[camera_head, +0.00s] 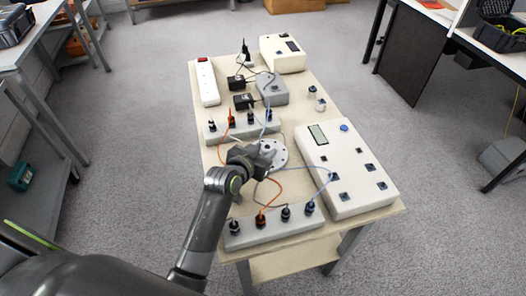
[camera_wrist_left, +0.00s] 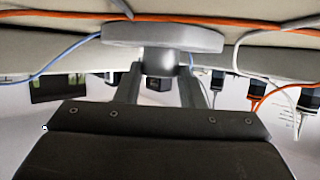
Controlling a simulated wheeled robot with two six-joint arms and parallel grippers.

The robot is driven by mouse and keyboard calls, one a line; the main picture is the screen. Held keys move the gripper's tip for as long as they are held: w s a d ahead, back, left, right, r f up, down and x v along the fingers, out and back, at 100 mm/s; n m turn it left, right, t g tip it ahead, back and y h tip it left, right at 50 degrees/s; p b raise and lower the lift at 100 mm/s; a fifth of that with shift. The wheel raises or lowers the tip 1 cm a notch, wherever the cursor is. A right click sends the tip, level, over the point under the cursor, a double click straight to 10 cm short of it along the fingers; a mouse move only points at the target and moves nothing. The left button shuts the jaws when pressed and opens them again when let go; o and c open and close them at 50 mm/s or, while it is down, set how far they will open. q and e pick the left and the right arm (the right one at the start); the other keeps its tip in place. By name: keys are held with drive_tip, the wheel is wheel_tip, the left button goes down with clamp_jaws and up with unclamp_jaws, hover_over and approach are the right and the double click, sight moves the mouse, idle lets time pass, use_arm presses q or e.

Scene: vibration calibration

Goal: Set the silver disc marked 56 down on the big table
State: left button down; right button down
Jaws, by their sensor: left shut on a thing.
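My left gripper (camera_head: 262,158) reaches in over the middle of the pale big table (camera_head: 232,171). It is shut on the short grey knob of a silver disc (camera_head: 279,152). In the left wrist view the fingers (camera_wrist_left: 162,72) sit on both sides of the knob, and the disc (camera_wrist_left: 160,36) is at the top, close to the tabletop. I cannot tell whether the disc touches the table. No number is readable on it. My right gripper is out of view.
A grey terminal strip (camera_head: 275,229) stands in front, another (camera_head: 242,127) behind. A white box with a display (camera_head: 345,170) is on the right. Orange and blue cables (camera_head: 279,185) run around the disc. Two small weights (camera_head: 320,104), adapters and a white power strip (camera_head: 207,84) are farther back.

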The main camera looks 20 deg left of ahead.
use_arm(q)
drive_tip(key=shift+r, duration=0.1)
drive_tip(key=c, duration=1.4)
unclamp_jaws()
drive_tip(key=shift+f, duration=0.25)
drive_tip(key=o, duration=0.5)
drive_tip(key=shift+r, duration=0.1)
drive_tip(key=shift+c, duration=0.2)
